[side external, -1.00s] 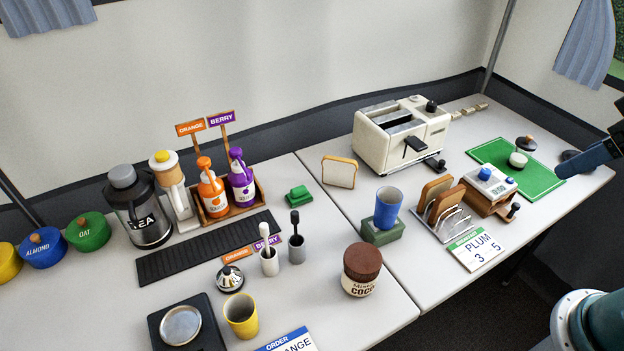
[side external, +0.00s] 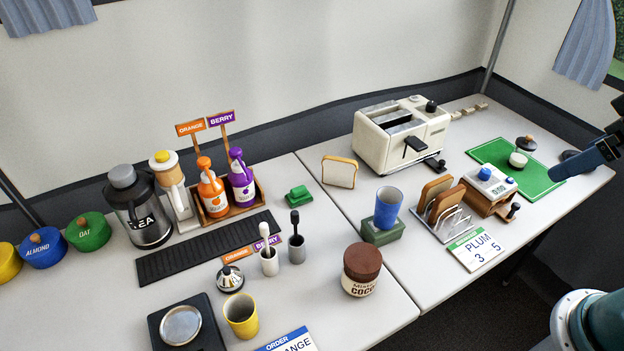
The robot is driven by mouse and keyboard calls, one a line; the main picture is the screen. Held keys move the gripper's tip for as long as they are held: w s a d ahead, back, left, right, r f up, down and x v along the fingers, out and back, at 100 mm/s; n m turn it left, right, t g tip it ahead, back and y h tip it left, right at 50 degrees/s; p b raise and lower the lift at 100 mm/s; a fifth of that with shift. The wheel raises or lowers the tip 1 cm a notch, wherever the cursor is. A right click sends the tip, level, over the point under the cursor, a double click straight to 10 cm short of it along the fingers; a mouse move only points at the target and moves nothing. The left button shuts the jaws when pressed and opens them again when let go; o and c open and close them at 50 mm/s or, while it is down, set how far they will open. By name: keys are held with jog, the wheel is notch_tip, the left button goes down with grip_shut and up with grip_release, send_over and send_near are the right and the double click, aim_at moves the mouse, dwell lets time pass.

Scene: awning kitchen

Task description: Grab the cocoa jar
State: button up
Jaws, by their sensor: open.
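The cocoa jar (side external: 361,270) stands upright near the front edge of the table, left of the middle seam's front end. It has a brown lid and a white label reading COCO. Part of my gripper (side external: 584,160) shows at the right edge as a blue and dark shape above the table's right end. It is far to the right of the jar and does not touch it. It is open; much of it is cut off by the frame, and its fingertips are hard to make out.
Two small pots with brushes (side external: 296,248) and a yellow cup (side external: 241,315) are left of the jar. Bare table surrounds the jar.

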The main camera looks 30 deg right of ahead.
jog(key=w+a+f+n+g+y, duration=0.1)
jog(key=w+a+f+n, duration=0.25)
jog(key=w+n, duration=0.2)
jog(key=n+g+y, duration=0.4)
jog(key=n, duration=0.6)
send_near(364, 257)
jog(key=shift+s+r, duration=0.25)
jog(key=shift+r, duration=0.5)
jog(key=shift+d+x, duration=0.15)
jog(key=shift+x, duration=2)
jog(key=shift+d+x, duration=0.1)
jog(key=shift+x, duration=2.05)
jog(key=shift+w+f, duration=0.1)
jog(key=shift+f, duration=0.1)
jog(key=shift+h, duration=0.3)
jog(key=shift+x, duration=2.55)
jog(key=shift+w+r, duration=0.1)
